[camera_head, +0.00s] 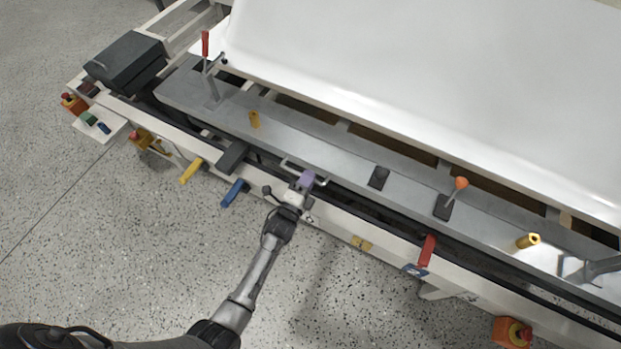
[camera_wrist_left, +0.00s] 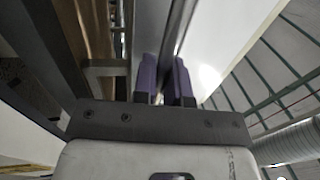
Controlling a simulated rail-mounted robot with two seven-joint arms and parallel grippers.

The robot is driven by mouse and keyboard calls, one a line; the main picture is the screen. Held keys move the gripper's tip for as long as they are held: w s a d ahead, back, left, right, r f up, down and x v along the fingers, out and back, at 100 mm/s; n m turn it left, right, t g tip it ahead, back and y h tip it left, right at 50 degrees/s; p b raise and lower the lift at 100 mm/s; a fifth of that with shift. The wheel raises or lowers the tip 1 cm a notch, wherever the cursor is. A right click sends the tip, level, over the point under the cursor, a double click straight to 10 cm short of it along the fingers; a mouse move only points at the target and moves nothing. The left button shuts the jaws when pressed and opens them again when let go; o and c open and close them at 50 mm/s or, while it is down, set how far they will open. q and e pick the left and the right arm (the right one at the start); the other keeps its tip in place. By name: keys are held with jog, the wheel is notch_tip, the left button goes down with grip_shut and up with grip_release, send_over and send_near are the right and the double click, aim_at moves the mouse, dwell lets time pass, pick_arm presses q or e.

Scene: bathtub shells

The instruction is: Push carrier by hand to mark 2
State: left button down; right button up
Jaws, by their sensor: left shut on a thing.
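The carrier (camera_head: 345,160) is a long grey metal frame bearing a large white bathtub shell (camera_head: 400,80). A bar handle (camera_head: 320,183) sticks out from its near edge. My left gripper (camera_head: 306,179), with purple fingers, is shut on this handle. In the left wrist view the purple fingers (camera_wrist_left: 166,80) stand on both sides of a dark bar. My right gripper is not in view.
A blue lever (camera_head: 235,192) and a yellow one (camera_head: 191,170) stick out left of my gripper. A red piece (camera_head: 427,250) stands on the rail to the right. Red-topped stop buttons (camera_head: 513,332) sit along the front. The speckled floor in front is clear.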

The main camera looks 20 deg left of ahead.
pick_arm(q)
jog(key=shift+a, duration=0.25)
jog(key=c, duration=1.2)
grip_release()
jog(key=shift+w+a, duration=0.1)
jog(key=shift+a, duration=0.1)
jog(key=shift+d, duration=0.1)
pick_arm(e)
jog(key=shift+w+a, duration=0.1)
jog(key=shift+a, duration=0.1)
pick_arm(q)
jog(key=shift+s+d, duration=0.1)
jog(key=shift+s, duration=0.1)
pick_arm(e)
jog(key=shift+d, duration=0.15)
pick_arm(q)
jog(key=s+f+p, duration=0.2)
jog(key=s+p, duration=0.1)
jog(key=s, duration=1)
jog(key=shift+s+a+f+p, duration=0.15)
jog(key=shift+a+f+p, duration=0.1)
jog(key=shift+a+p, duration=0.15)
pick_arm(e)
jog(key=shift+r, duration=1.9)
